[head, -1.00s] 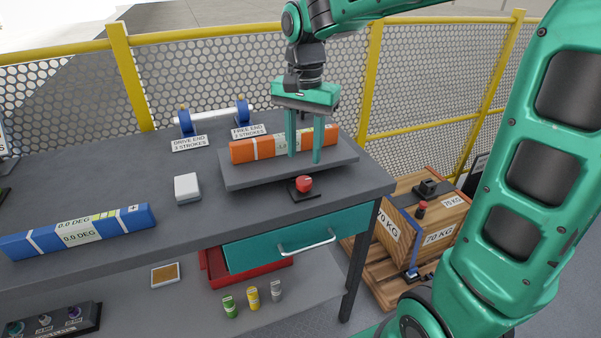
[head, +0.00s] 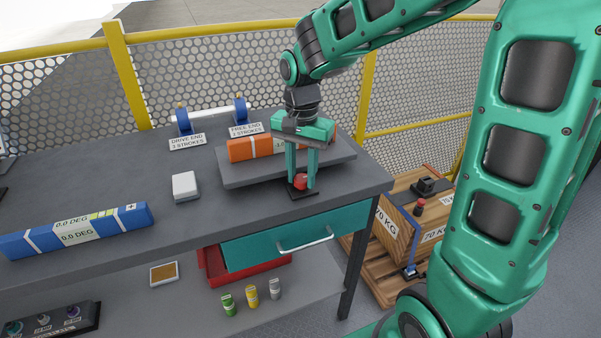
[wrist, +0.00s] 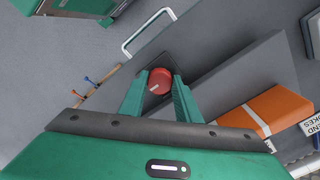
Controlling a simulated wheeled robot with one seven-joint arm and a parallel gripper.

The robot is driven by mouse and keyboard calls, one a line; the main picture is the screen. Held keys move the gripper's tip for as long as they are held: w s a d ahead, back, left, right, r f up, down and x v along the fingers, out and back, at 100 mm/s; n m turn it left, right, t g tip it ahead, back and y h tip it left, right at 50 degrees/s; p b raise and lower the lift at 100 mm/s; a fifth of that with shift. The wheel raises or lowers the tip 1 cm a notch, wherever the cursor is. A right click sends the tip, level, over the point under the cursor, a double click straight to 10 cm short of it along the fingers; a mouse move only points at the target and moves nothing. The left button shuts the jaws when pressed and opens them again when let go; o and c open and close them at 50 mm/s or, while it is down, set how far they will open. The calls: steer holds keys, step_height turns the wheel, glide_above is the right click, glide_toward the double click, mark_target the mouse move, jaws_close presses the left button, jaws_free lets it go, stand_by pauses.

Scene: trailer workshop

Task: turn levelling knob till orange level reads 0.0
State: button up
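The red levelling knob (head: 300,182) sits on a dark base at the bench's front edge. In the wrist view the knob (wrist: 160,82) has a white mark pointing to the lower left. My gripper (head: 302,184) points down over it, with its fingers apart on either side of the knob. Whether the fingers touch the knob I cannot tell. The orange level (head: 241,149) lies on the grey tilting plate (head: 236,178) behind the knob. My gripper partly covers the level and its reading cannot be read. In the wrist view the orange level (wrist: 265,112) is at the right.
A blue level (head: 30,243) at the left of the bench reads 0.0 DEG. A white box (head: 185,186) stands left of the plate. Two blue supports carrying a white roller (head: 210,114) stand behind with stroke labels. A teal drawer (head: 270,245) is below the knob.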

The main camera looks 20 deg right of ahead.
mark_target(303, 177)
steer(key=shift+n, duration=0.3)
steer(key=shift+c, duration=0.2)
steer(key=n, duration=0.4)
steer(key=shift+n, duration=0.3)
steer(key=n, duration=0.6)
steer(key=shift+w+r, duration=0.1)
steer(key=n, duration=0.7)
steer(key=shift+d, duration=0.15)
steer(key=shift+w, duration=0.1)
steer(key=o, duration=0.8)
step_height(303, 177, up, 11)
steer(key=shift+f, duration=0.15)
